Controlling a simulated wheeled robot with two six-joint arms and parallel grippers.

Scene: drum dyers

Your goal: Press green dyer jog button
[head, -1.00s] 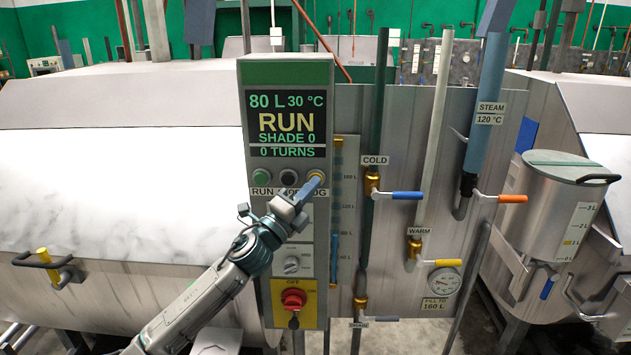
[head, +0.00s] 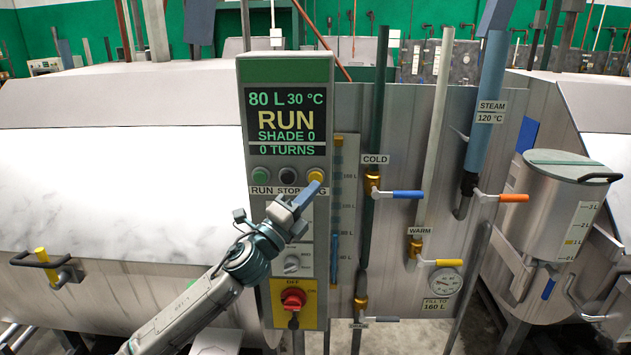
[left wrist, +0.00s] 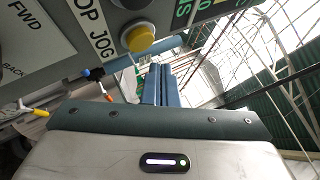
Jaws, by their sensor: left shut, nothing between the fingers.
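The green-topped dyer control panel (head: 285,215) stands in the middle of the head view. Its yellow jog button (head: 315,174) is at the right end of a row with a green run button (head: 261,175) and a dark stop button (head: 288,175). My left gripper (head: 313,188) is shut and empty, its blue fingertips just below the jog button. In the left wrist view the jog button (left wrist: 138,37) is above and left of the shut blue fingers (left wrist: 160,84), with a visible gap in the picture. My right gripper is out of view.
The screen (head: 286,122) reads RUN, SHADE 0, 0 TURNS. Below the buttons are a small knob (head: 292,264) and a red rotary switch (head: 292,299). Right of the panel are pipes with blue (head: 408,194), yellow (head: 445,263) and orange (head: 513,198) valve handles.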

